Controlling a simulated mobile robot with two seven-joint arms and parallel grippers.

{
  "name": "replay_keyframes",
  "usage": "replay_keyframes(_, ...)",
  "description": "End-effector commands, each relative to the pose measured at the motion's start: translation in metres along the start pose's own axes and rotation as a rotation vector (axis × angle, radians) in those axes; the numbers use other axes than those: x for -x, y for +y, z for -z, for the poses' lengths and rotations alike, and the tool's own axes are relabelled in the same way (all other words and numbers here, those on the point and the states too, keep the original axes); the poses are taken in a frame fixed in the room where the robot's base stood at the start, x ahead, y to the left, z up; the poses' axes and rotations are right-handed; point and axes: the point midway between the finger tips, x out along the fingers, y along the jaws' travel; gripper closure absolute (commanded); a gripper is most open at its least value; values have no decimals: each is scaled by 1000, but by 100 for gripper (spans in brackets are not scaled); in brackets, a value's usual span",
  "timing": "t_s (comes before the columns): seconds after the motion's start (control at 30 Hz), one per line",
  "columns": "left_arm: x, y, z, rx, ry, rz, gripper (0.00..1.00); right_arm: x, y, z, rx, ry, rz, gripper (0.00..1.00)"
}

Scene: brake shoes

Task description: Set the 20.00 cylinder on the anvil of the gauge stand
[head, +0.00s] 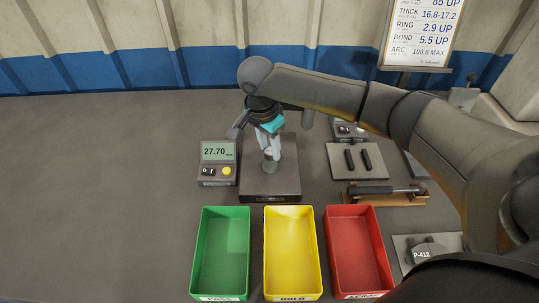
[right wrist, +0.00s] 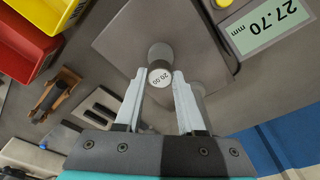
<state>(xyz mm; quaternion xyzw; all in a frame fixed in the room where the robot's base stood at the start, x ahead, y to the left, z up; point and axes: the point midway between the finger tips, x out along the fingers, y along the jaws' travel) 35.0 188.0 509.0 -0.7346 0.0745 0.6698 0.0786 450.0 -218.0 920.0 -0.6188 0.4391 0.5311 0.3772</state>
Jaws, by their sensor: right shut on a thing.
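The 20.00 cylinder (right wrist: 160,77) shows its white labelled end between the fingertips in the right wrist view. My right gripper (head: 269,157) is shut on it, above the base plate of the gauge stand (head: 256,187); it also shows in the right wrist view (right wrist: 158,74). A grey round post (right wrist: 159,54), which looks like the anvil, is right by the cylinder's end. Whether the cylinder touches it I cannot tell. My arm and hand hide the upper part of the stand in the head view. My left gripper is not in view.
The gauge display (head: 217,152) reads 27.70, left of the stand. Green (head: 206,262), yellow (head: 290,290) and red (head: 347,270) bins stand in front. A plate with two dark pins (head: 357,160) and a wooden holder (head: 384,199) are at right. The left of the table is clear.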

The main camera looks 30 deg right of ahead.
Motion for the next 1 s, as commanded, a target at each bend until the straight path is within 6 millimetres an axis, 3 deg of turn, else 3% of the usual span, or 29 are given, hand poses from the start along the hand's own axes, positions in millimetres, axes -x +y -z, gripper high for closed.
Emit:
replay_keyframes(0.13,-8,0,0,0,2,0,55,-25,0,-4,1,1,-2,100)
replay_keyframes(0.5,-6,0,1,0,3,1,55,-28,0,-5,1,0,-1,100)
replay_keyframes(0.53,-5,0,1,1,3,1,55,-28,0,-5,1,-1,-1,60)
replay_keyframes(0.8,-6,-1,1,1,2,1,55,-28,0,-5,1,0,0,31)
replay_keyframes(1.0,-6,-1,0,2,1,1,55,-28,0,-4,1,0,0,31)
